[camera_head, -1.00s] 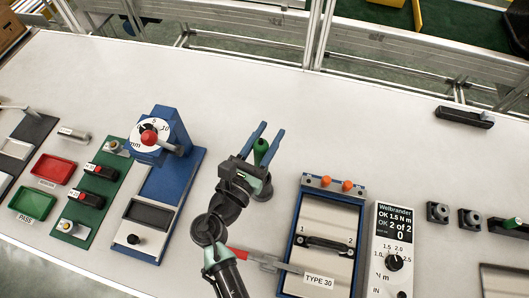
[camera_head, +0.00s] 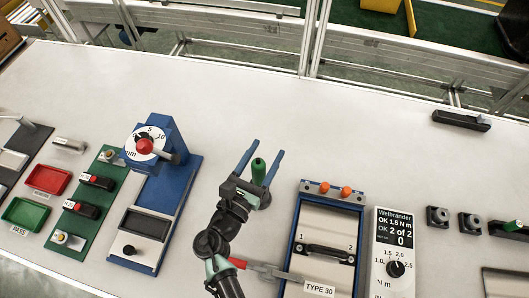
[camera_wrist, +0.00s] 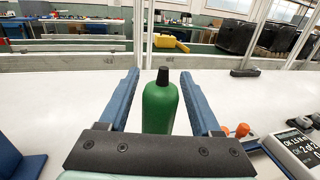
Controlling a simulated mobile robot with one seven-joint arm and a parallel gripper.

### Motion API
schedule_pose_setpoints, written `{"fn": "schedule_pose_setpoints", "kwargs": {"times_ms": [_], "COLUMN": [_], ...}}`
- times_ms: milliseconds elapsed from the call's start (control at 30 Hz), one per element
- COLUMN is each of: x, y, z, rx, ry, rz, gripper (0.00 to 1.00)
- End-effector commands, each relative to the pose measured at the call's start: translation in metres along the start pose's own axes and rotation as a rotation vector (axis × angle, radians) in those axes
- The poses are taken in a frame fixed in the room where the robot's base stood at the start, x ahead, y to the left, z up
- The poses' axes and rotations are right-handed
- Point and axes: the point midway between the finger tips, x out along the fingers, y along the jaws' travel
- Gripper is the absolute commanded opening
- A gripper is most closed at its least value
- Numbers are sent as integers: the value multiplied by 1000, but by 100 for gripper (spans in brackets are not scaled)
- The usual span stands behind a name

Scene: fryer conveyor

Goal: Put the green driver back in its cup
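The green driver (camera_wrist: 160,108) stands upright between the fingers of my gripper (camera_wrist: 158,75) in the wrist view, its narrow black tip pointing up. Light table surface shows between it and both fingers. Its lower end is hidden behind the dark palm bar, so I cannot see what it rests on. In the head view the driver (camera_head: 258,171) shows between the two blue fingers of my gripper (camera_head: 269,148), which are spread apart. A smaller green piece (camera_head: 513,224) shows at a black block by the right edge. I cannot tell which holder is the driver's cup.
A blue-framed TYPE 30 plate (camera_head: 327,238) lies right of my arm, beside the Welbrander box (camera_head: 393,250). A blue dial stand (camera_head: 165,200) is on the left. Small black holders (camera_head: 438,216) stand at the right. The table behind my gripper is clear.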

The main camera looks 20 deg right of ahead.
Motion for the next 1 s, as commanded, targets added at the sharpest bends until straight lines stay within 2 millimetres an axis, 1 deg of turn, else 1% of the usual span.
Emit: {"fn": "schedule_pose_setpoints", "kwargs": {"times_ms": [267,367,400,467,567,700,800,900,1000], "x": [0,0,-3,-12,-32,-64,-84,-101,-112], "y": [0,0,0,1,0,1,1,0,1], "z": [1,5,3,2,1,0,0,1,2], "rx": [0,0,0,1,0,0,1,-1,1], "ry": [0,0,0,0,0,1,1,1,0], "rz": [0,0,2,3,4,5,4,3,2], "gripper": [70,70,70,70,70,70,70,70,70]}}
